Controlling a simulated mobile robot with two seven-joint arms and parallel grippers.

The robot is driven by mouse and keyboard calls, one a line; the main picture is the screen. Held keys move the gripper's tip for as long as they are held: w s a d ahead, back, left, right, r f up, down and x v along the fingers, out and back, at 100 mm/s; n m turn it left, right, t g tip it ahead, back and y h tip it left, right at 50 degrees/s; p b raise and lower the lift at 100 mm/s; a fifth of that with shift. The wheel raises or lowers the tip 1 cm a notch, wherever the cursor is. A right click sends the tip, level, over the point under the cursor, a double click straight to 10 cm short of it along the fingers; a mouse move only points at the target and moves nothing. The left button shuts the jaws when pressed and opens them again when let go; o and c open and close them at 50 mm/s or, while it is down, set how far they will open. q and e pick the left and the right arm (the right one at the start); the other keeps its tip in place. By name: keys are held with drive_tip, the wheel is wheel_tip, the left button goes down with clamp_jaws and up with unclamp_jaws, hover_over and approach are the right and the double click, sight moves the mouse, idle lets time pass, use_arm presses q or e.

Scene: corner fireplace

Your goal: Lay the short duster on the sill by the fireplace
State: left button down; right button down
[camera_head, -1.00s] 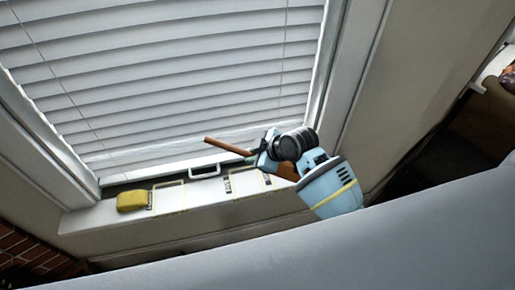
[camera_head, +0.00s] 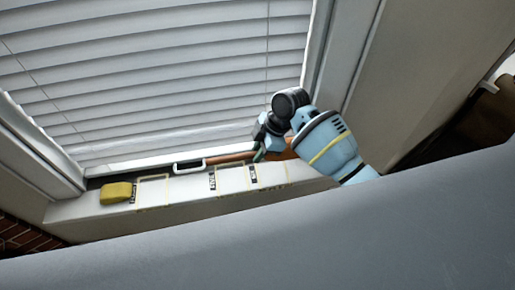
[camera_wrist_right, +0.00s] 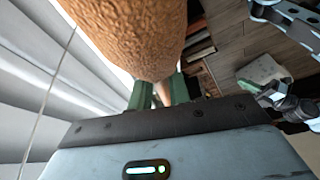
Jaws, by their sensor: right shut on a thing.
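The short duster has a reddish-brown handle (camera_head: 232,158) and an orange head (camera_head: 286,153). My right gripper (camera_head: 262,151) is shut on it, near where handle and head meet. The handle points left, low along the foot of the window, over the back of the white sill (camera_head: 190,195). I cannot tell whether it touches the sill. In the right wrist view the fuzzy head (camera_wrist_right: 135,30) tapers down to my gripper's green fingers (camera_wrist_right: 160,92). My left gripper is absent from the head view; grey arm parts at the wrist view's right edge do not show its jaws clearly.
A yellow sponge-like block (camera_head: 116,192) lies at the sill's left end. Thin yellow outlines and small labels (camera_head: 212,181) mark the sill. Closed blinds (camera_head: 160,80) hang above. Brickwork (camera_head: 15,232) shows at lower left.

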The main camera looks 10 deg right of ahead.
use_arm(q)
drive_tip(key=shift+a, duration=0.1)
use_arm(e)
drive_tip(key=shift+a, duration=0.1)
use_arm(q)
drive_tip(key=shift+s, duration=0.1)
